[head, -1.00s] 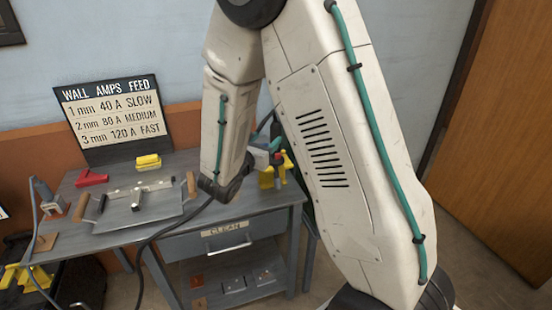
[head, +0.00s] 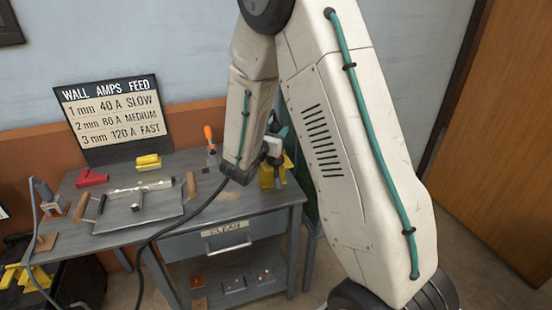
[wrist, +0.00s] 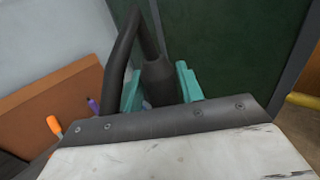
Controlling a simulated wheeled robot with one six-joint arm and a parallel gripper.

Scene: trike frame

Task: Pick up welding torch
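The welding torch (wrist: 160,80) shows in the wrist view as a dark tapered body with a thick black cable looping from its top. In the head view, a dark upright part (head: 280,160) stands at the yellow holder (head: 267,178) on the bench's right end, mostly hidden by my arm. My gripper (wrist: 160,88) has teal fingers on both sides of the torch body, apart from each other. In the head view my gripper (head: 280,135) is just above the holder. The fingers look open, with a small gap at the left; contact is hard to judge.
The grey bench (head: 235,208) holds a metal plate with clamp (head: 140,205), a red block (head: 91,178), a yellow block (head: 148,162) and an orange-handled tool (head: 208,134). The black cable (head: 165,228) crosses the bench front. A settings sign (head: 112,115) stands behind.

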